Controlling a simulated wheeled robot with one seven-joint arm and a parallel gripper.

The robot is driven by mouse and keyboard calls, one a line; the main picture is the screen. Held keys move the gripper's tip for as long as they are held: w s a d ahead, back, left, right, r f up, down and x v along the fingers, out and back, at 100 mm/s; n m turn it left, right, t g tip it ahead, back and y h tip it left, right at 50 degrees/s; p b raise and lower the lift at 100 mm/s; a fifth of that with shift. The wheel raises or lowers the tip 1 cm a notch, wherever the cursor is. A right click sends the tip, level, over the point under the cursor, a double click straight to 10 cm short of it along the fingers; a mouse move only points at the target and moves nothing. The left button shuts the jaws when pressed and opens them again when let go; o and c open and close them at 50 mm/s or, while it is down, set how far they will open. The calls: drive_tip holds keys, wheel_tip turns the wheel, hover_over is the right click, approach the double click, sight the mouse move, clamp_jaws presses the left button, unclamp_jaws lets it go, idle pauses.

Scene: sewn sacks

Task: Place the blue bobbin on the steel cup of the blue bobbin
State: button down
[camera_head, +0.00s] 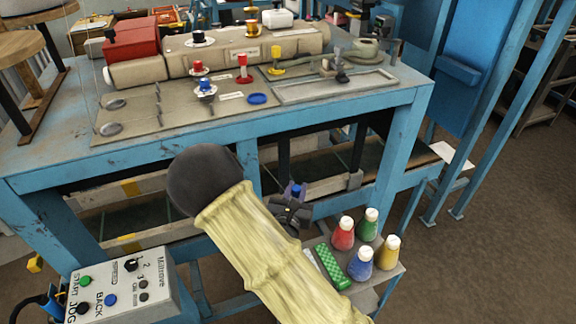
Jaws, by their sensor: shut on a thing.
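My gripper (291,213) is in front of the blue workbench, below its top and near the small side shelf. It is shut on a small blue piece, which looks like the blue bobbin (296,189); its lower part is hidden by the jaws. On the bench top a blue-topped piece (206,84) stands on a pale round base, and a flat blue disc (257,99) lies to its right. Two shallow steel dishes, one farther back (115,104) and one nearer (109,128), sit at the left of the bench. I cannot tell which part is the blue bobbin's steel cup.
A red piece (243,76) and a yellow piece (277,68) stand near a beige sewn sack (250,52). A grey tray (335,86) lies at right. The bench edge (330,112) is above my gripper. Several coloured bottles stand on the side shelf; a control box (125,290) is lower left.

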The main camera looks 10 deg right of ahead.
drive_tip(key=s+d+f+n+y+b, duration=0.1)
drive_tip(key=d+f+y+b, duration=0.1)
drive_tip(key=f, duration=0.7)
drive_tip(key=s+d+f+n+y+b, duration=0.1)
drive_tip(key=s+d+f+y+b, duration=0.1)
drive_tip(key=f, duration=0.8)
drive_tip(key=s+d+f+n+t+y+b, duration=0.1)
drive_tip(key=d+f+b, duration=0.1)
drive_tip(key=f, duration=0.8)
drive_tip(key=shift+s+d+f+n+y, duration=0.2)
drive_tip(key=shift+s+d+n+y, duration=0.15)
drive_tip(key=shift+d, duration=0.2)
